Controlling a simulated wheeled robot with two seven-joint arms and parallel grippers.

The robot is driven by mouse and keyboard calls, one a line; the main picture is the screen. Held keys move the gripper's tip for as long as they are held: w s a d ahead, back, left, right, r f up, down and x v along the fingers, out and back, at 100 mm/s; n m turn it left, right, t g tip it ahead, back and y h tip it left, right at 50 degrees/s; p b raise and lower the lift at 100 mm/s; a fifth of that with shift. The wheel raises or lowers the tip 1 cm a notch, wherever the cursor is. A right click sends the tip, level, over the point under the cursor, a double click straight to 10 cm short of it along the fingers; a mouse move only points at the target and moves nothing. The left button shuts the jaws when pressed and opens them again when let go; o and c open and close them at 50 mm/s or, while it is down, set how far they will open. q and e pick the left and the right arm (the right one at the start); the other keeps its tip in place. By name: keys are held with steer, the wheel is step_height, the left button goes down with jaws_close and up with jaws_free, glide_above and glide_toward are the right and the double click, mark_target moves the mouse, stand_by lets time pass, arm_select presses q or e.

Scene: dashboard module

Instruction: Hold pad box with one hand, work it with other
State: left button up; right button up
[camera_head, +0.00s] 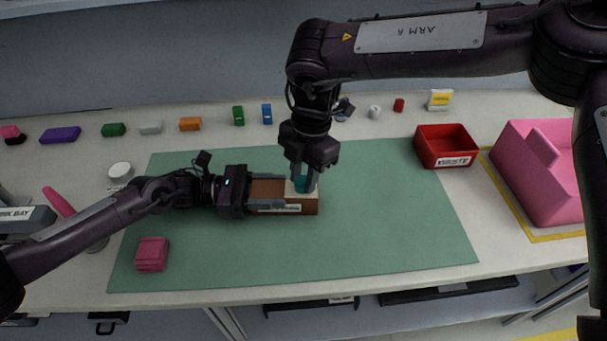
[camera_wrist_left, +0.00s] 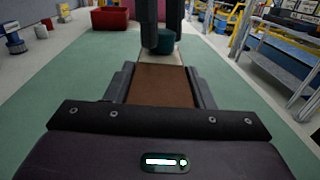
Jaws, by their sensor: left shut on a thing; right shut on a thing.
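The pad box (camera_head: 267,189) is a brown box with a pale section at its right end, lying on the green mat (camera_head: 390,220). My left gripper (camera_head: 284,196) is shut on the box from the left, one finger along each long side. The box's brown top also shows between these fingers in the left wrist view (camera_wrist_left: 163,86).
A pink block (camera_head: 152,254) lies at the mat's front left. A red bin (camera_head: 446,146) and a large pink container (camera_head: 543,172) stand at right. Several small coloured blocks line the back, including a purple one (camera_head: 60,135). The mat's right half is clear.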

mark_target(304, 180)
steer(key=shift+r, duration=2.95)
arm_select(q)
steer(key=o, duration=1.4)
steer(key=shift+c, duration=0.2)
